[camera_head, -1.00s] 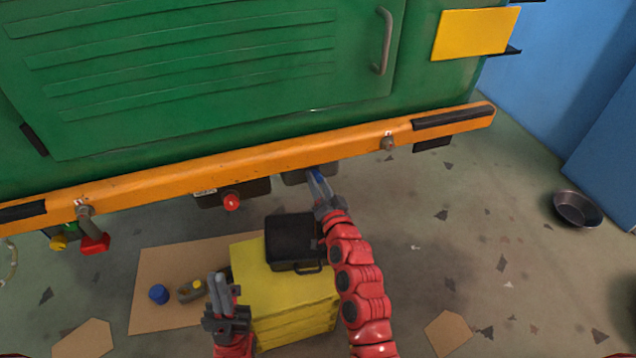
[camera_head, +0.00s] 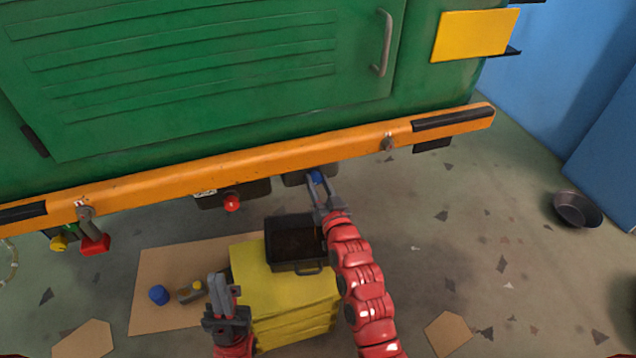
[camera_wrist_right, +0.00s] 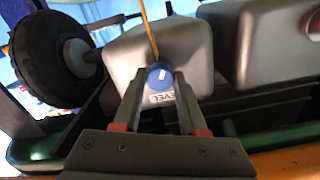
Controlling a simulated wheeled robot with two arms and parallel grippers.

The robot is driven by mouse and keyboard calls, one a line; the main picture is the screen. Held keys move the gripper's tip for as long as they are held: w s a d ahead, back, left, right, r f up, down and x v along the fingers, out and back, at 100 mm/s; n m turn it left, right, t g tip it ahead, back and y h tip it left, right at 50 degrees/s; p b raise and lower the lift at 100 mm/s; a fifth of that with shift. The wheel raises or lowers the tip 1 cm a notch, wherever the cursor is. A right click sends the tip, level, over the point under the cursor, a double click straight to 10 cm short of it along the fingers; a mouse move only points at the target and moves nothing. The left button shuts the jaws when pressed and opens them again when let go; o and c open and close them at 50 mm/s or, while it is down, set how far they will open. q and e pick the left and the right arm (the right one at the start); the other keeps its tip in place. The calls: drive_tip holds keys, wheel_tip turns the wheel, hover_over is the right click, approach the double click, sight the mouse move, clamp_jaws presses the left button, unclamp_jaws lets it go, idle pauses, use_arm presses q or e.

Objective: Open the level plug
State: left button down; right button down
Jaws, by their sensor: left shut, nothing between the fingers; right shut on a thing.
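The blue level plug (camera_wrist_right: 160,77) sits on a grey housing (camera_wrist_right: 150,48) with "LEVEL" lettering partly visible just below it in the right wrist view. My right gripper (camera_wrist_right: 158,82) is shut on the plug, one finger on each side. In the head view this gripper (camera_head: 318,181) reaches under the orange bumper, and a bit of the blue plug (camera_head: 316,177) shows between its fingers. I cannot tell how far the plug is turned. My left gripper (camera_head: 220,285) is shut and empty, low beside the yellow stool.
The orange bumper (camera_head: 250,163) runs above my right gripper. A black box (camera_head: 295,243) stands on the yellow stool (camera_head: 285,285) close to my right arm. A cardboard sheet (camera_head: 150,262) holds small items. A dark pan (camera_head: 577,209) lies on the floor at right.

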drive_tip(key=shift+f, duration=0.1)
drive_tip(key=shift+c, duration=2.2)
unclamp_jaws()
drive_tip(key=shift+s, duration=0.1)
drive_tip(key=p+v, duration=0.1)
drive_tip(key=v, duration=1.6)
drive_tip(key=shift+s, duration=0.15)
drive_tip(key=shift+d+r, duration=0.15)
drive_tip(key=shift+r, duration=0.05)
